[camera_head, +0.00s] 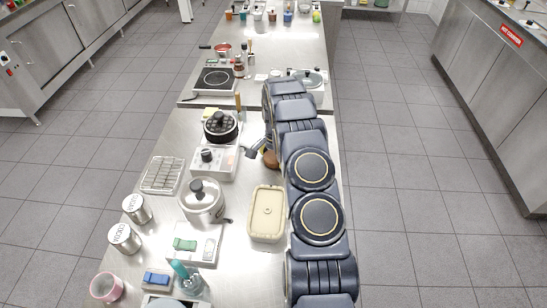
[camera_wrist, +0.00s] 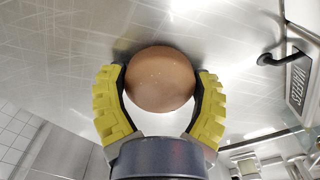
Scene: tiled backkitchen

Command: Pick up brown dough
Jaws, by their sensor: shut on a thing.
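The brown dough (camera_wrist: 160,80) is a smooth round ball between the two yellow-padded fingers of my gripper (camera_wrist: 160,88) in the wrist view. The fingers touch it on its left and right sides, so my gripper is shut on it. The steel counter surface shows behind the dough; I cannot tell whether the dough touches it. In the head view only a small part of the dough (camera_head: 270,159) shows beside my arm, right of the white burner, and my arm hides most of my gripper.
A cream rectangular dish (camera_head: 267,214) stands on the steel counter (camera_head: 160,245) in front of the dough. Two canisters stand near the left edge.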

